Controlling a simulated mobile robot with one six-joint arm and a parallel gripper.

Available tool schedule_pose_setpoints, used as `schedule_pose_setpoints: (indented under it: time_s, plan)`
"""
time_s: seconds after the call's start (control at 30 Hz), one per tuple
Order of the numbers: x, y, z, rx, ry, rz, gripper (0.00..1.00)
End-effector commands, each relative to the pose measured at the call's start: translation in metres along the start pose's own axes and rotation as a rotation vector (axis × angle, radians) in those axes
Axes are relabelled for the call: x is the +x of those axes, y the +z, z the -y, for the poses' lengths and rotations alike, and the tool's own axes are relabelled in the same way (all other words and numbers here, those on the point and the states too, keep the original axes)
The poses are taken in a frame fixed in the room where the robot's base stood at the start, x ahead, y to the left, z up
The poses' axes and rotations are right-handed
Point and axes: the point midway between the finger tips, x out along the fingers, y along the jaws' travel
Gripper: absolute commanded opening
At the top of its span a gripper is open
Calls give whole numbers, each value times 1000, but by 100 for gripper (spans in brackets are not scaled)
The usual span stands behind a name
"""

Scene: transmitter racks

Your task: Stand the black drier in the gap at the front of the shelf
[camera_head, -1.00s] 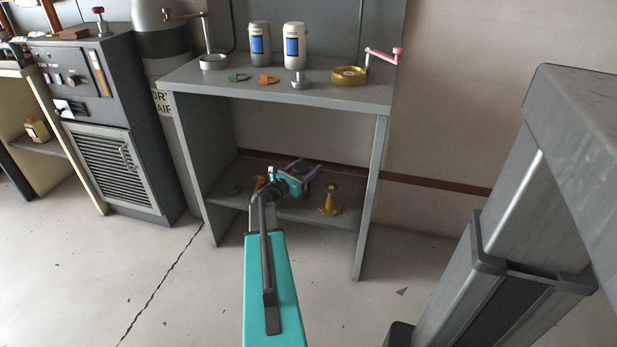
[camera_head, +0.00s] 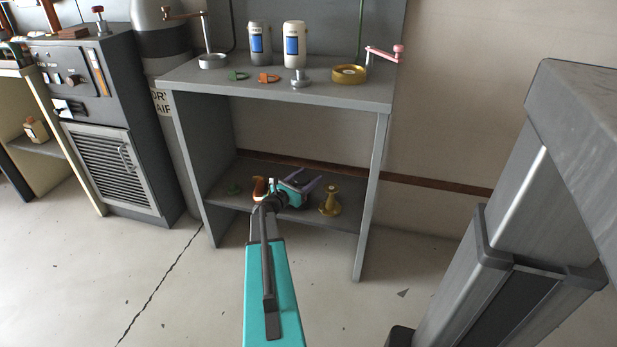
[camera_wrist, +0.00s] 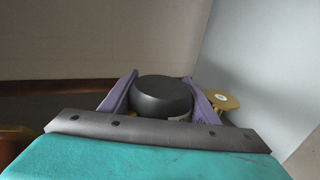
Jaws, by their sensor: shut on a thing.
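My gripper (camera_head: 300,182) reaches into the lower part of the grey bench. Its purple fingers are shut on the black drier (camera_wrist: 162,94), a dark, round-topped body that looks upright in the wrist view. A pale label edge shows low on it; its base is hidden behind my gripper's grey palm. In the head view the drier is mostly hidden among the fingers. The lower shelf (camera_head: 345,222) lies beneath; I cannot tell whether the drier touches it.
A gold spool-shaped part (camera_head: 330,202) stands close right of my gripper; gold also shows in the wrist view (camera_wrist: 222,100). The bench's right leg (camera_head: 371,200) and top (camera_head: 320,93) bound the space.

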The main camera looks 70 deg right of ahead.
Motion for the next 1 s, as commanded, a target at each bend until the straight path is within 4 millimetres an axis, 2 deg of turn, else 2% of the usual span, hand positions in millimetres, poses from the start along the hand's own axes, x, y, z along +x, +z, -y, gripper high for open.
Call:
schedule_pose_setpoints:
  time_s: [0.07,0.1,0.17,0.2,0.63,0.77,1.0]
  plan:
    - [0,-1,0,0,0,2,19]
    - [0,-2,0,0,0,0,62]
    - [0,-2,0,0,0,0,72]
    - [0,-2,0,0,0,0,74]
    - [-1,2,0,0,0,0,74]
    - [-12,2,1,0,1,-1,74]
    - [-46,3,1,-1,2,-1,74]
